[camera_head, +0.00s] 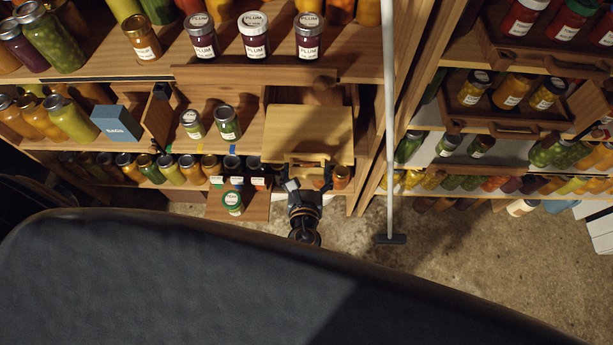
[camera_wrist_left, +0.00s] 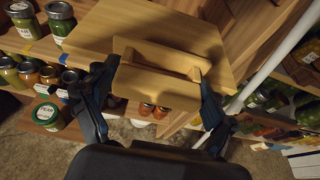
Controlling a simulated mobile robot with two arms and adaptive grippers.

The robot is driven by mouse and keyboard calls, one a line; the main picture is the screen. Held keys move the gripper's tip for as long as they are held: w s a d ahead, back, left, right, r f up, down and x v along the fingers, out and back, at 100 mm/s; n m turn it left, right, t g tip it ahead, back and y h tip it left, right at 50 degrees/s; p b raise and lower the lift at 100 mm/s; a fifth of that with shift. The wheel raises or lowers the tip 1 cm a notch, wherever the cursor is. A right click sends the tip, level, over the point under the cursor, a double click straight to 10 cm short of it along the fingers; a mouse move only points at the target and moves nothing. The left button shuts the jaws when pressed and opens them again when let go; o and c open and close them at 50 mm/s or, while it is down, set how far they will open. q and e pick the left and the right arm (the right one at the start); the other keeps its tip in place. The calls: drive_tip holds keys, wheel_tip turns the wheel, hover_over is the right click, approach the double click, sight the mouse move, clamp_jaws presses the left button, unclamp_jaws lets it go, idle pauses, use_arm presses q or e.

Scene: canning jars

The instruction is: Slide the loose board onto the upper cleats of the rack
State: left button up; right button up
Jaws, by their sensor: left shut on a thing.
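The loose board (camera_head: 310,133) is a light wooden panel with a bar handle (camera_head: 306,158) at its near edge. It lies at the mouth of a bay in the wooden rack (camera_head: 366,150), below the shelf with plum jars. The cleats cannot be made out. My left gripper (camera_head: 308,183) is at the board's near edge, shut on the handle. In the left wrist view its two fingers (camera_wrist_left: 158,98) stand at either end of the handle (camera_wrist_left: 160,72), with the board (camera_wrist_left: 150,28) extending beyond. My right gripper is not in view.
A white pole (camera_head: 389,120) stands just right of the bay. Green jars (camera_head: 227,123) stand on the shelf to the left. A green-lidded jar (camera_head: 232,203) stands on a low ledge, and orange jars (camera_wrist_left: 153,109) show under the board. Plum jars (camera_head: 253,36) stand above.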

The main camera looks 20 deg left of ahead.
use_arm(q)
drive_tip(key=shift+w+a, duration=0.2)
drive_tip(key=shift+w, duration=0.5)
drive_tip(key=shift+w+a, duration=0.15)
drive_tip(key=shift+w, duration=0.55)
approach(309, 119)
drive_tip(key=shift+w+a+f, duration=0.2)
drive_tip(key=shift+w+f, duration=0.35)
drive_tip(key=shift+f, duration=0.3)
drive_tip(key=shift+w+a, duration=0.2)
drive_tip(key=shift+w, duration=0.55)
drive_tip(key=shift+w+a, duration=0.2)
drive_tip(key=shift+w, duration=0.55)
drive_tip(key=shift+w+a, duration=0.25)
drive_tip(key=shift+w, duration=0.5)
drive_tip(key=shift+w+a+b, duration=0.2)
drive_tip(key=shift+w, duration=0.55)
drive_tip(key=shift+w+a+b, duration=0.2)
drive_tip(key=shift+w+b, duration=0.05)
drive_tip(key=shift+w, duration=0.5)
drive_tip(key=shift+w+a+b, duration=0.2)
drive_tip(key=shift+w, duration=0.55)
drive_tip(key=shift+f+b, duration=0.5)
drive_tip(key=shift+f, duration=0.45)
drive_tip(key=o, duration=1.6)
drive_tip(key=shift+s+f, duration=0.1)
